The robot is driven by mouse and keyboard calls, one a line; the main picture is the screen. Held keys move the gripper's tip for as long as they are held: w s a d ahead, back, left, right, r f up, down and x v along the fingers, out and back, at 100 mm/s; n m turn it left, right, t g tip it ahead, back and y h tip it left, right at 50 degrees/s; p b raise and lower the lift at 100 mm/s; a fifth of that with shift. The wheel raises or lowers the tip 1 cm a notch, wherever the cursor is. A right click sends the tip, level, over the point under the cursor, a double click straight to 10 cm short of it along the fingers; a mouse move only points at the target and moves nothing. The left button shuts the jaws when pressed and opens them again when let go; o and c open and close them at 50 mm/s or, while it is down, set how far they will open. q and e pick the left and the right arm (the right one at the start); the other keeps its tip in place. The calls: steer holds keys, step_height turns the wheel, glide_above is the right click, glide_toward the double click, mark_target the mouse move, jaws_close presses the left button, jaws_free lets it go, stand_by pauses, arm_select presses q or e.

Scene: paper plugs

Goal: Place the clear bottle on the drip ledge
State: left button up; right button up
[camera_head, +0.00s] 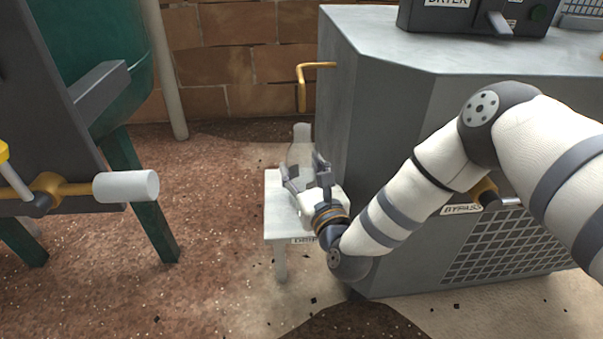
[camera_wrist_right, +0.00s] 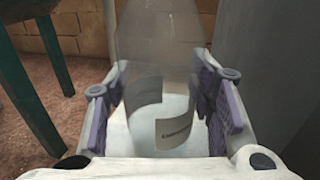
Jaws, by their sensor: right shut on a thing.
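The clear bottle (camera_head: 301,147) is upright, with its neck and upper body showing above my right gripper (camera_head: 306,180). My right gripper is shut on it. In the right wrist view the bottle (camera_wrist_right: 158,60), with a pale label, stands between the two purple-padded fingers. The drip ledge (camera_head: 275,219) is a small white table against the grey cabinet. The bottle is over the ledge top, which also shows pale behind the bottle in the wrist view. The gripper hides the bottle's base in the head view, so I cannot tell whether it touches the ledge. My left gripper is out of view.
The large grey cabinet (camera_head: 380,120) stands right of the ledge, with a yellow bent pipe (camera_head: 302,85) sticking out. A green tank stand (camera_head: 150,215) and a white-ended yellow handle (camera_head: 125,187) are at left. The speckled floor between is open.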

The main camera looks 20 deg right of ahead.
steer(key=shift+f, duration=0.1)
steer(key=o, duration=0.8)
steer(key=shift+o, duration=0.2)
steer(key=shift+r, duration=0.3)
arm_select(q)
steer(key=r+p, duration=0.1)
steer(key=p, duration=0.1)
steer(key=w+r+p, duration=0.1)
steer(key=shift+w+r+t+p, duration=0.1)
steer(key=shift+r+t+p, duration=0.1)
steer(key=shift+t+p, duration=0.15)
arm_select(e)
steer(key=s, duration=1.2)
steer(key=shift+a+f, duration=0.2)
steer(key=shift+a, duration=0.05)
